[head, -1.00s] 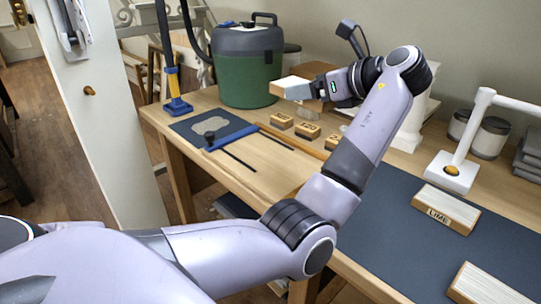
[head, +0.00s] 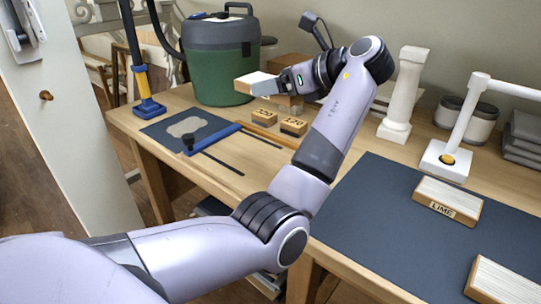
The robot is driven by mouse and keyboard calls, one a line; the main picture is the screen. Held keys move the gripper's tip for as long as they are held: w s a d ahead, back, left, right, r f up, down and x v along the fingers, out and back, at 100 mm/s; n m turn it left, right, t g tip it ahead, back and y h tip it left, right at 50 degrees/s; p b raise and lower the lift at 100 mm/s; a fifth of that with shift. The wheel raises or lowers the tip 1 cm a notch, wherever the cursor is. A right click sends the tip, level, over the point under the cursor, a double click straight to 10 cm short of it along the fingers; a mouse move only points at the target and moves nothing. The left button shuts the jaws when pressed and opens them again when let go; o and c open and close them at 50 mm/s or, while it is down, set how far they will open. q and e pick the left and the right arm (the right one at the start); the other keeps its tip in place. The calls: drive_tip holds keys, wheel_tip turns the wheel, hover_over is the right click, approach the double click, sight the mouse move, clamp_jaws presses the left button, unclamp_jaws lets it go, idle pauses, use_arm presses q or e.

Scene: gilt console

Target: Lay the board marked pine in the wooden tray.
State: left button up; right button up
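My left gripper (head: 284,84) is raised over the back of the bench, beside the green canister. It appears shut on a pale-topped wooden board (head: 246,86), held above the bench top. No marking on this board can be read, and the gripper covers part of it. A brown wooden box-like thing (head: 292,62), which may be the wooden tray, shows partly behind the gripper; its inside is hidden. A board marked LIME (head: 447,200) lies on the dark mat (head: 375,215). Another board (head: 505,282) lies at the lower right, its label out of sight. My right gripper is not in view.
The green canister (head: 222,70) stands left of the gripper. A white column (head: 404,95) and a white stand (head: 444,162) rise behind the mat. Small stamped blocks (head: 293,127) sit below my forearm. A blue-edged clamp bar (head: 212,138) lies at the left.

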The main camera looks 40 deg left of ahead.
use_arm(q)
drive_tip(key=b, duration=0.2)
hover_over(277, 164)
wheel_tip(277, 164, down, 13)
drive_tip(key=shift+r, duration=0.15)
wheel_tip(277, 164, down, 4)
drive_tip(key=shift+f+b, duration=0.25)
drive_tip(key=shift+b, duration=0.05)
drive_tip(key=shift+r, duration=0.1)
drive_tip(key=o, duration=0.9)
drive_tip(key=shift+o, duration=0.2)
